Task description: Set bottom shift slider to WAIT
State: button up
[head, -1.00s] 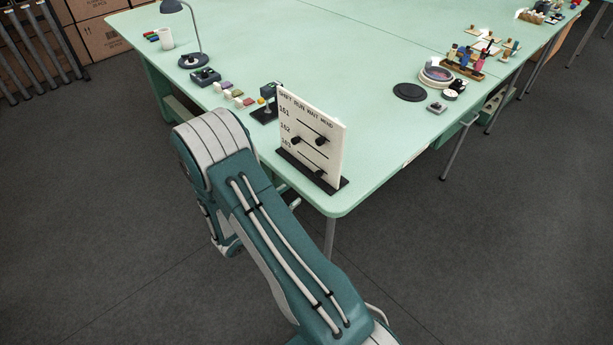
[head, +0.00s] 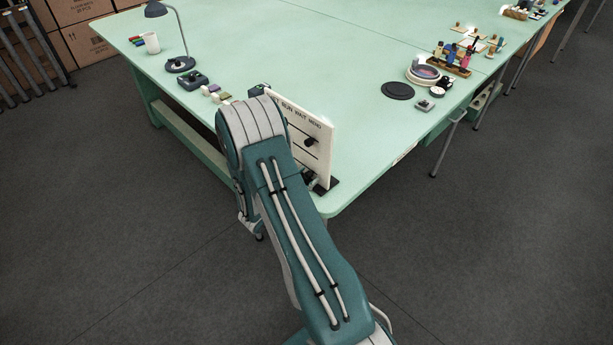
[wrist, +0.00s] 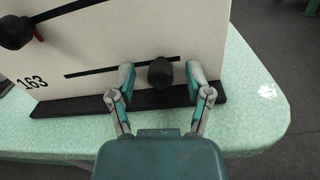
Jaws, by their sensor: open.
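The white shift board (head: 322,150) stands upright near the table corner, with RUN, WAIT and MEND legible along its top in the head view; my arm covers its left part. In the wrist view, the bottom slider's black knob (wrist: 160,72) sits near the right end of its slot (wrist: 90,72), in the row marked 163 (wrist: 33,82). My gripper (wrist: 159,76) is open, with one finger on each side of this knob. Small gaps seem to show; contact cannot be told.
Another black knob (wrist: 15,32) is at the wrist view's upper left. The board's dark base (wrist: 75,106) runs below the slot. The green table (head: 365,130) is clear right of the board up to a black disc (head: 397,91). A lamp (head: 180,64) stands farther left.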

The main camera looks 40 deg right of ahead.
grip_shut()
jog(key=shift+w+a, duration=0.2)
jog(key=shift+w, duration=2.35)
grip_release()
jog(key=s+a, duration=0.1)
jog(key=a, duration=1.1)
jog(key=shift+s, duration=0.2)
